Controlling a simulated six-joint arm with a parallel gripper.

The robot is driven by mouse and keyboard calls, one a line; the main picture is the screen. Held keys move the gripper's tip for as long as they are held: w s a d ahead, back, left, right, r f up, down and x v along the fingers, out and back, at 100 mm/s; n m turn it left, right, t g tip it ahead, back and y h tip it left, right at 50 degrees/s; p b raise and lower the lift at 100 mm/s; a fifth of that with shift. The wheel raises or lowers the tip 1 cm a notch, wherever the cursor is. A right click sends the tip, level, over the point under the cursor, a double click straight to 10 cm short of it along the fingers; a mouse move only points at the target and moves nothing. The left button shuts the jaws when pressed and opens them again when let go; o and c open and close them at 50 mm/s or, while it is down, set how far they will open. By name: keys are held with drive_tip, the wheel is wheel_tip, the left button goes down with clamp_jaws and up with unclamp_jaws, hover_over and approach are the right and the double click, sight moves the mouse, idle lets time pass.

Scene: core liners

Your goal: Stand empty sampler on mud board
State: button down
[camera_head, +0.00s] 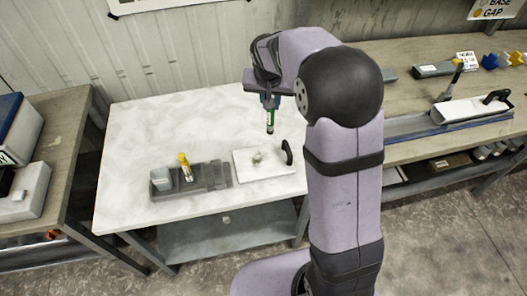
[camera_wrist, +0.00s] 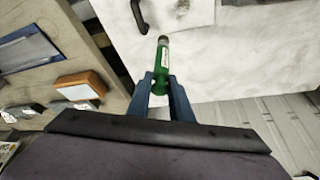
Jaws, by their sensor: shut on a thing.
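A slim green tube (camera_wrist: 165,78) with a pale label and a dark tip is held between the blue fingers of my gripper (camera_wrist: 160,88), which is shut on it. In the head view the green tube (camera_head: 270,122) hangs roughly upright from my gripper (camera_head: 269,100), above the white table. It is clear of the white board, seeming above the board's far side. The white mud board (camera_head: 283,167) has a small grey lump (camera_head: 257,157) on it and a black handle (camera_head: 289,152) at its right. The board (camera_wrist: 205,14) and handle (camera_wrist: 138,15) also show at the wrist view's top.
A dark grey rack (camera_head: 212,177) left of the board holds a yellow-topped tube (camera_head: 185,167) and a grey cup (camera_head: 161,178). The white table (camera_head: 150,125) is bare behind them. A wooden bench (camera_head: 420,150) with trays stands right.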

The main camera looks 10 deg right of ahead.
sight(270, 122)
drive_tip(key=shift+f, duration=0.1)
drive_tip(key=shift+f+p, duration=1.2)
drive_tip(key=shift+f, duration=3.95)
drive_tip(key=c, duration=1.6)
unclamp_jaws()
drive_tip(key=shift+r, duration=0.1)
drive_tip(key=shift+r, duration=0.1)
drive_tip(key=shift+r, duration=0.15)
drive_tip(key=b+v, duration=0.4)
drive_tip(key=v, duration=0.8)
drive_tip(key=s+f+n+g, duration=0.1)
drive_tip(key=s+f, duration=0.1)
drive_tip(key=s, duration=0.6)
drive_tip(key=s+f+n+g+y, duration=0.1)
drive_tip(key=s+f+n, duration=0.1)
drive_tip(key=s, duration=0.6)
drive_tip(key=s+f+n+g, duration=0.1)
drive_tip(key=s+f, duration=0.3)
drive_tip(key=s, duration=0.5)
drive_tip(key=shift+s+a+f+g+y, duration=0.1)
drive_tip(key=shift+a+f+g+y, duration=0.15)
drive_tip(key=shift+g+y, duration=0.25)
